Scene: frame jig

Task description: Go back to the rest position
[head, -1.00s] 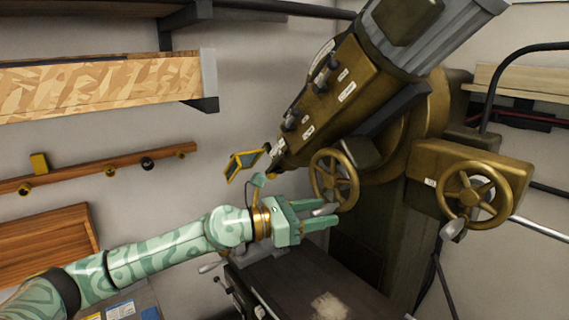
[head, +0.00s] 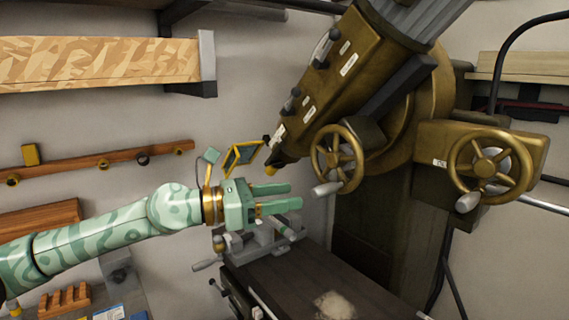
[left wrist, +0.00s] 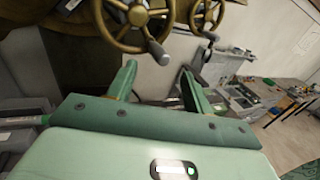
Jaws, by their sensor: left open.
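My left gripper (head: 290,196) reaches in from the left in the head view, with its two green fingers apart and nothing between them. It is in the air above the dark machine table, left of the near handwheel (head: 337,158) and apart from it as far as I can tell. In the left wrist view the fingers (left wrist: 160,80) are spread and empty, with a brass handwheel (left wrist: 135,22) beyond them. My right gripper is in none of the views.
A large brass-coloured machine (head: 400,90) with a second handwheel (head: 490,165) fills the right. Its dark table (head: 310,280) and a vise (head: 265,240) lie below my gripper. A wooden shelf (head: 100,65) and a peg rail (head: 110,163) are on the left wall.

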